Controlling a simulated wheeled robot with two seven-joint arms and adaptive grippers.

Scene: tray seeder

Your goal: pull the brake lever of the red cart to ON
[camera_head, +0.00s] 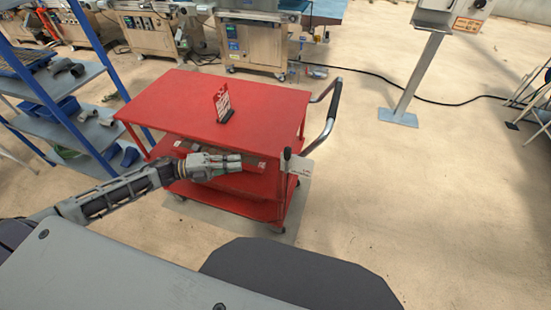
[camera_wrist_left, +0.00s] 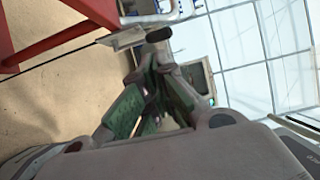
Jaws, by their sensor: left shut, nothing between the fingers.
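The red cart (camera_head: 180,105) stands in front of me, with a curved black and grey push handle (camera_head: 331,115) at its right end. The brake lever (camera_head: 287,155), with a black knob, stands at the cart's near right corner beside a pale label plate (camera_head: 298,164). The knob also shows in the left wrist view (camera_wrist_left: 158,34), just beyond the fingers. My left gripper (camera_head: 240,162) is shut and empty. It is level, pointing right at the lever, and appears a short gap away from it. The lever's lower part and the plate's lettering are unclear. My right gripper is not in view.
A blue-framed shelf rack (camera_head: 85,75) is close on the left. Machines (camera_head: 252,45) line the back, and a grey post (camera_head: 415,75) stands behind right. The floor right of the cart is clear.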

